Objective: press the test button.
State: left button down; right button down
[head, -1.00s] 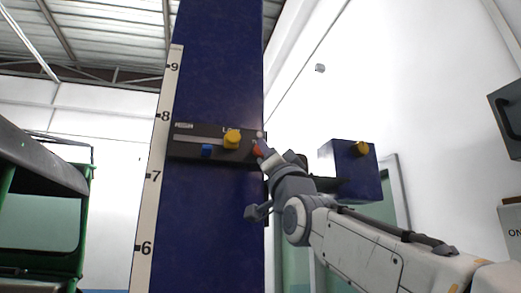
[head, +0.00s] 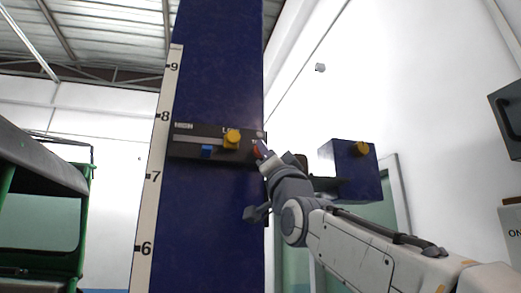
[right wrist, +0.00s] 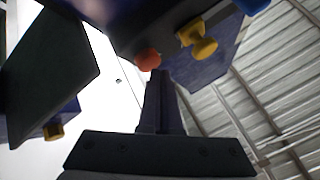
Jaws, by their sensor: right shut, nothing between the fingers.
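A dark control panel (head: 185,152) is fixed across the blue column. A red-orange button (head: 256,152) sits at the panel's right end, partly hidden by my gripper. It also shows as a round red-orange knob in the right wrist view (right wrist: 148,59). I cannot read a label for it. My right gripper (head: 263,150) is shut and empty, its tips right at the button. In the right wrist view the closed fingers (right wrist: 160,75) end just beside the button. Whether they touch it I cannot tell. My left gripper is not in view.
A yellow knob (head: 232,139) and a blue slider (head: 207,151) are left of the button on the panel. The blue column (head: 210,225) bears a numbered scale (head: 147,200). A blue box with a yellow knob (head: 358,165) is at right. A green vehicle (head: 40,220) stands left.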

jog(key=shift+w+a, duration=0.15)
jog(key=shift+w, duration=0.3)
dwell(0.6)
jog(key=shift+s, duration=0.1)
jog(key=shift+s+d+b, duration=0.3)
jog(key=shift+s+b, duration=0.1)
jog(key=shift+s, duration=0.35)
jog(key=shift+s, duration=0.1)
jog(key=s+b, duration=0.1)
jog(key=s+d+b, duration=0.1)
jog(key=s, duration=0.2)
jog(key=shift+s+d+b, duration=0.25)
jog(key=shift+b, duration=0.15)
dwell(0.5)
